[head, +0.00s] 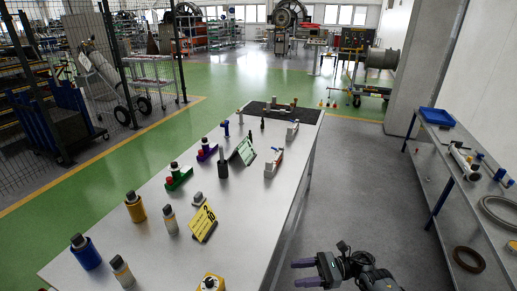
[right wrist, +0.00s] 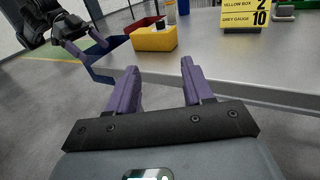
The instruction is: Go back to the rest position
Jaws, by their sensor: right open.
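My right gripper (head: 304,273) is at the bottom of the head view, over the grey floor to the right of the long table. Its purple fingers are apart and empty; they also show in the right wrist view (right wrist: 158,72), in front of the table edge. A dark arm part with a purple finger, apparently my left gripper (right wrist: 98,38), shows at the upper left of the right wrist view.
The long table (head: 248,212) carries bottles, a yellow sign (head: 202,223) and a yellow box (head: 211,282). A side shelf (head: 462,190) stands right. The aisle floor between is clear.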

